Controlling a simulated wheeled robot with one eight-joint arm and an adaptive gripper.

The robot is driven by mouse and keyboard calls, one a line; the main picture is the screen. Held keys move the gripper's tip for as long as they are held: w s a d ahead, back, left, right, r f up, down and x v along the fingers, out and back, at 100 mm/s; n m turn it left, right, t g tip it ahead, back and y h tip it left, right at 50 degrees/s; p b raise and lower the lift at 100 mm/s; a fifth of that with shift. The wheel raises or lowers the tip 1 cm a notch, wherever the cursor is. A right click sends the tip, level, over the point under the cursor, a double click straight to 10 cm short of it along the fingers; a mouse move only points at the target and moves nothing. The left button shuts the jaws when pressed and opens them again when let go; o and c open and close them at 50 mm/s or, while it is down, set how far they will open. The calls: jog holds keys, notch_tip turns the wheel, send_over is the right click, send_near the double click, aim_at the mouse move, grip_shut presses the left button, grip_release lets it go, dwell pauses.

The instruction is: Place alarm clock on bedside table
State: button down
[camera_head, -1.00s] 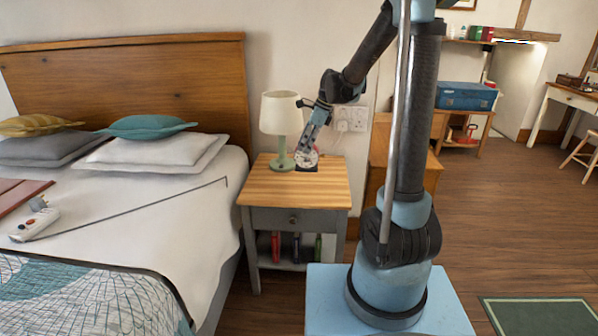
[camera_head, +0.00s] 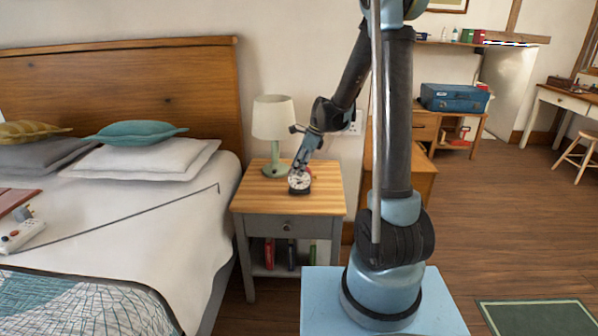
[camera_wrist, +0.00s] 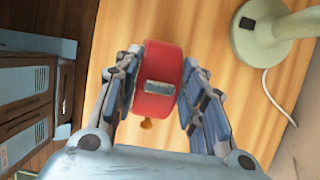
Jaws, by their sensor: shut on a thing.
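The alarm clock (camera_head: 299,182) is round with a pale dial and dark rim in the head view. In the wrist view the alarm clock (camera_wrist: 157,84) shows a red casing between the fingers. My gripper (camera_head: 299,170) is shut on it; in the wrist view the fingers of my gripper (camera_wrist: 160,90) press on both sides. The clock is upright, over the wooden top of the bedside table (camera_head: 255,200). I cannot tell whether its underside touches the tabletop. The gripper hides part of the clock.
A lamp (camera_head: 272,122) with a pale shade and green base stands on the table behind and left of the clock. The lamp base also shows in the wrist view (camera_wrist: 262,42). The bed (camera_head: 190,215) is left. The front of the tabletop is clear.

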jog(key=shift+f, duration=0.8)
jog(key=c, duration=1)
grip_release()
jog(key=v, duration=1.2)
jog(key=s+d+r+n+t+h, duration=0.1)
jog(key=s+d+n, duration=0.35)
jog(key=s, duration=0.35)
jog(key=s+d+r+n+h, duration=0.1)
jog(key=s+d+n, duration=0.35)
jog(key=s, duration=0.45)
jog(key=s+d+f+n+h, duration=0.1)
jog(key=s+d+f+n, duration=0.1)
jog(key=s, duration=0.3)
jog(key=s+d+f+n+t, duration=0.1)
jog(key=s+d+f+n, duration=0.2)
jog(key=s+n, duration=0.1)
jog(key=s+d+f+n+h, duration=0.1)
jog(key=s+d+f+n, duration=0.2)
jog(key=s, duration=0.3)
jog(key=shift+s+n+h, duration=0.15)
jog(key=shift+n+h, duration=0.15)
